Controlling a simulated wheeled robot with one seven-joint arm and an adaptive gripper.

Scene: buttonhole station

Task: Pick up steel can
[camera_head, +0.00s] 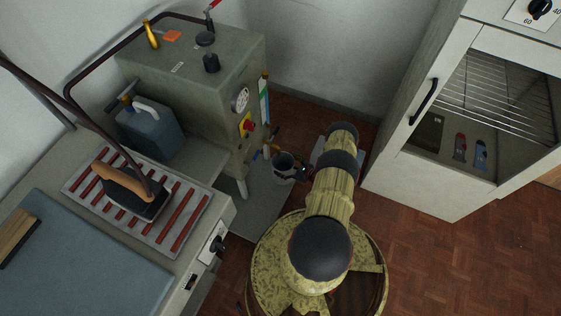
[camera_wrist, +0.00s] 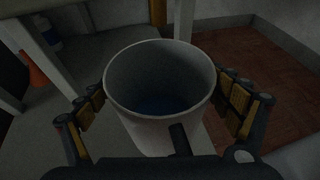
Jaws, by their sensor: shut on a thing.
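The steel can (camera_wrist: 160,128) is a pale grey, open-topped cylinder with a dark, bluish inside. It fills the middle of the wrist view, its rim tilted toward the camera. My gripper (camera_wrist: 163,100) has its padded fingers on either side of the can, shut on it. In the head view the can (camera_head: 284,163) shows small at the left of my gripper (camera_head: 301,172), beside the green-grey machine. Its underside is hidden, so I cannot tell whether it touches the surface below.
The boiler-like machine (camera_head: 190,85) stands close at the left, with legs and a grey base slab (camera_head: 257,190) below. An iron (camera_head: 131,190) rests on a striped rack at the ironing table. An oven-like cabinet (camera_head: 440,110) stands right. Brown parquet floor (camera_head: 440,245) is clear there.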

